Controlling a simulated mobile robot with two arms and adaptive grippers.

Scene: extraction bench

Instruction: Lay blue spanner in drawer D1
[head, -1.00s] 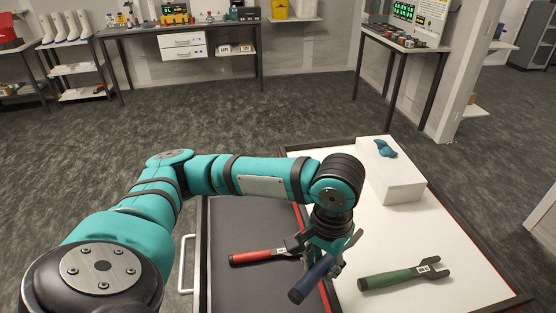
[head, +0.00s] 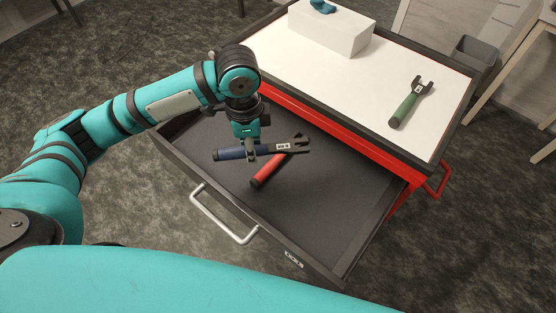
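The blue spanner (head: 230,154) has a dark blue handle on the left and a grey open jaw with a white label on the right. My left gripper (head: 251,150) points down and is shut on it near the middle. The spanner lies roughly level over the open drawer (head: 320,220); its exact height above the dark floor cannot be told. A small label is on the drawer's front edge, too small to read. A red-handled spanner (head: 268,171) lies in the drawer, its upper end partly hidden behind the blue spanner. My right gripper is not in view.
A white top (head: 370,85) on the red cabinet holds a green spanner (head: 405,108) and a white block (head: 330,32) with a teal item (head: 322,6). A silver handle (head: 225,218) sticks out from the drawer front. The drawer's right part is bare.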

